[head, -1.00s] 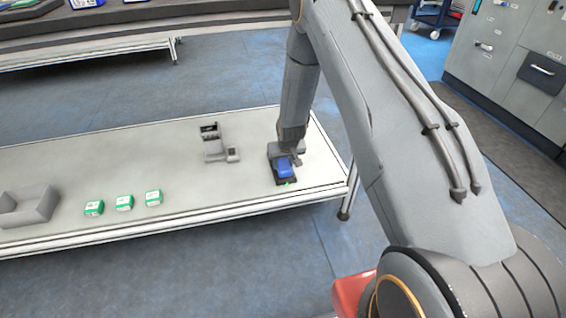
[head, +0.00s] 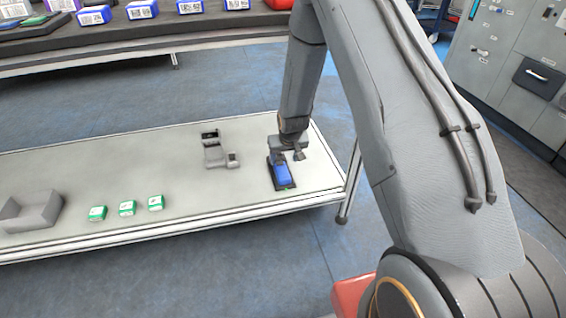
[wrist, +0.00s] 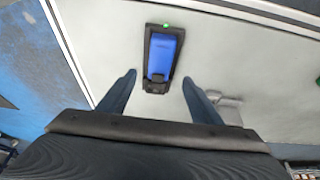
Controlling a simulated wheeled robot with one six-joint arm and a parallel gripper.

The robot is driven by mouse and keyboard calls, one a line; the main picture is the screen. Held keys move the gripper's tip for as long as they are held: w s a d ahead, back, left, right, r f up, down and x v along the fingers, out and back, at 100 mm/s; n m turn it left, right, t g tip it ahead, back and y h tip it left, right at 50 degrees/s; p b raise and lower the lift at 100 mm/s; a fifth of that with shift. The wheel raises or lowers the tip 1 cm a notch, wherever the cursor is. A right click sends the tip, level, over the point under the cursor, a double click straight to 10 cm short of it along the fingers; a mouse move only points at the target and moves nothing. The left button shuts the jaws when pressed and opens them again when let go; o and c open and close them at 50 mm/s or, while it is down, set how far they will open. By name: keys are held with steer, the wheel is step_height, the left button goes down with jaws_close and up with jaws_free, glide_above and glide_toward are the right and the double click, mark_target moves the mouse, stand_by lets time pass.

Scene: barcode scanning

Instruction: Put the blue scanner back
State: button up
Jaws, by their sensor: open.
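The blue scanner (head: 282,173) lies in a flat black cradle (head: 291,186) near the right end of the grey table. In the wrist view the blue scanner (wrist: 161,55) sits within the black cradle (wrist: 155,88), with a green light lit at one end. My gripper (head: 288,153) is open and empty, just behind and above the scanner. In the wrist view my gripper's two fingers (wrist: 159,82) are spread wide, one to each side of the cradle's near end, with nothing between them.
A grey stand (head: 215,150) is left of the cradle. Three green-and-white boxes (head: 127,208) and a grey angled holder (head: 30,211) are farther left. The table (head: 110,165) is otherwise clear. A dark bench (head: 150,33) with several boxes stands behind.

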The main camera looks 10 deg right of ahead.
steer(key=s+a+r+n+g+p, duration=0.1)
steer(key=s+a+r+n, duration=0.1)
steer(key=s+a+r, duration=0.7)
steer(key=s+a+r+n+g, duration=0.1)
steer(key=s+a+r, duration=0.6)
steer(key=s+r, duration=0.35)
steer(key=s+a+r+n+g, duration=0.1)
steer(key=s+r, duration=0.3)
steer(key=s, duration=0.7)
steer(key=s+a+r+n+g, duration=0.1)
steer(key=s+r, duration=0.4)
steer(key=s, duration=0.6)
steer(key=shift+n+g+y, duration=0.3)
steer(key=shift+n, duration=0.3)
steer(key=shift+a, duration=0.1)
steer(key=d+r+m+p, duration=0.3)
steer(key=d+r+p, duration=0.6)
steer(key=r+p, duration=0.2)
steer(key=d+r+m+p, duration=0.3)
steer(key=d+r+p, duration=0.6)
steer(key=p, duration=0.6)
step_height(320, 180, up, 3)
steer(key=shift+s+f, duration=0.1)
steer(key=shift+s, duration=0.3)
